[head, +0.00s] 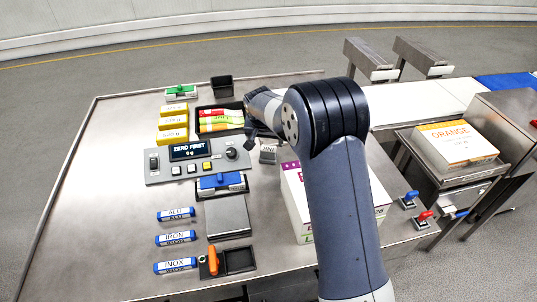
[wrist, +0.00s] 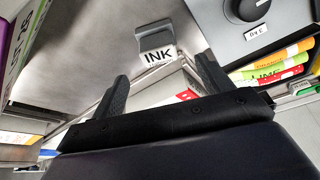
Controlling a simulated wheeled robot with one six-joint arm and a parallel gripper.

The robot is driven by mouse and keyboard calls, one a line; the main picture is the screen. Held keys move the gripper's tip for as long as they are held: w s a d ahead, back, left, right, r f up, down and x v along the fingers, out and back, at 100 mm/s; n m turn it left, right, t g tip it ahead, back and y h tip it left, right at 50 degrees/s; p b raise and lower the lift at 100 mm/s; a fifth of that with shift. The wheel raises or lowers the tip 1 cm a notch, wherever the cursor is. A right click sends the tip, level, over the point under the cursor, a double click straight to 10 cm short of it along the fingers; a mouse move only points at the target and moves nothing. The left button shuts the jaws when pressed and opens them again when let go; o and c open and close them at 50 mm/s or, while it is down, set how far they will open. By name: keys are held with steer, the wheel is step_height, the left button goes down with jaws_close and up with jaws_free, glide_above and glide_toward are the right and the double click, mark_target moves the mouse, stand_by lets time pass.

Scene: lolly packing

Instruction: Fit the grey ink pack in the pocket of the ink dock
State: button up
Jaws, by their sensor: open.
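The grey ink pack (head: 268,154), a small grey block with a white INK label, is on the steel table just left of the white and purple carton. It also shows in the wrist view (wrist: 155,42), upper middle, beyond my fingertips. My gripper (head: 263,136) is just behind the pack in the head view, partly hidden by my own arm. In the wrist view my gripper (wrist: 162,70) has its two fingers wide apart with nothing between them; the pack is apart from them. I cannot pick out the ink dock with certainty in either view.
A carton (head: 297,200) stands close to the pack's right. The control panel (head: 198,161) is to its left, and a black tray of lollies (head: 201,133) is behind left. A small black open box (head: 222,86) stands at the back. The table's left side is clear.

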mark_target(268, 148)
steer(key=shift+p+x, duration=0.95)
steer(key=shift+x, duration=2.8)
steer(key=shift+d, duration=0.15)
steer(key=shift+c, duration=0.5)
steer(key=c, duration=1.1)
steer(key=shift+r, duration=0.1)
steer(key=shift+c, duration=0.2)
